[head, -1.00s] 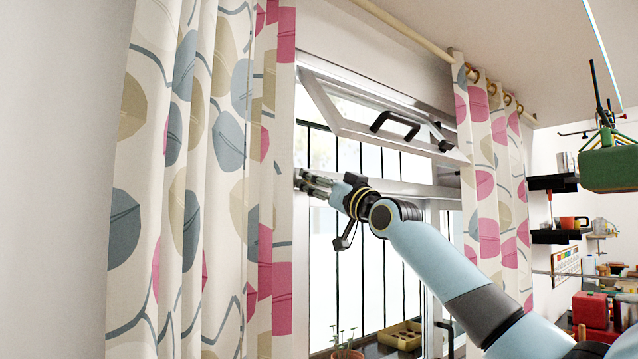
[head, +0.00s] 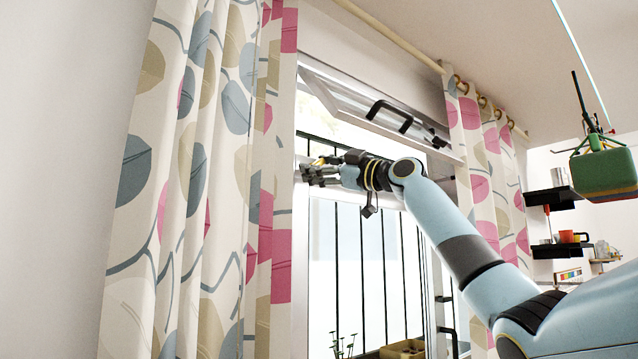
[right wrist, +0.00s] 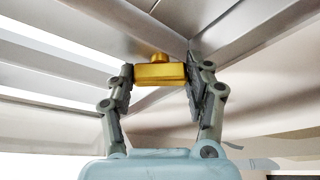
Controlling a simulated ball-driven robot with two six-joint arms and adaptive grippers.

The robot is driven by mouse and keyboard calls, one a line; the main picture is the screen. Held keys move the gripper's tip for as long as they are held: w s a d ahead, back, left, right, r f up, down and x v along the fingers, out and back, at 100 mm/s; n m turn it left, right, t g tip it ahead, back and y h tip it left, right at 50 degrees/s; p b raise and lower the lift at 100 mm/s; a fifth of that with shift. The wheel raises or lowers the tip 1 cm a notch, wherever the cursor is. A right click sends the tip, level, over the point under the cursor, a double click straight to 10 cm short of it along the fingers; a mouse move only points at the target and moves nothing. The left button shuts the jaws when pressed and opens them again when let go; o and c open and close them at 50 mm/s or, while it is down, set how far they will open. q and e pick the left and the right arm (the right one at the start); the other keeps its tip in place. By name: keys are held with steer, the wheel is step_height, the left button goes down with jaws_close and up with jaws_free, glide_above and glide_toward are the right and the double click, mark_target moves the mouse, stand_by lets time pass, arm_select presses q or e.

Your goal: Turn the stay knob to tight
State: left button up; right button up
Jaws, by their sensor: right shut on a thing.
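The stay knob is a small golden block with a round boss (right wrist: 160,72), in the middle of the right wrist view at the corner of the window frame. My right gripper (right wrist: 160,75) is shut on it, with one finger on each side. In the head view my right gripper (head: 318,172) is at the left side of the window frame, below the tilted upper sash (head: 375,108). A little yellow shows at its fingers there, and the rest of the knob is hidden. My left gripper is not in view.
A patterned curtain (head: 225,180) hangs close to the left of my right gripper. Another curtain (head: 490,165) hangs right of the window. A black handle (head: 390,115) sits on the upper sash. A green hanging thing (head: 603,172) and dark wall shelves (head: 555,198) are at the right.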

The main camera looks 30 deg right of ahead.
steer(key=shift+r+n+g+y+p, duration=0.15)
steer(key=shift+n+g+p, duration=0.45)
steer(key=shift+n, duration=1.25)
steer(key=shift+f+n+g+y+p, duration=0.1)
steer(key=shift+n+g+y+p, duration=0.15)
steer(key=shift+n+g, duration=1.1)
steer(key=shift+r+n+g+y+p, duration=0.15)
steer(key=shift+n+p, duration=0.3)
steer(key=shift+n, duration=1.95)
steer(key=shift+f, duration=0.1)
steer(key=o, duration=1.2)
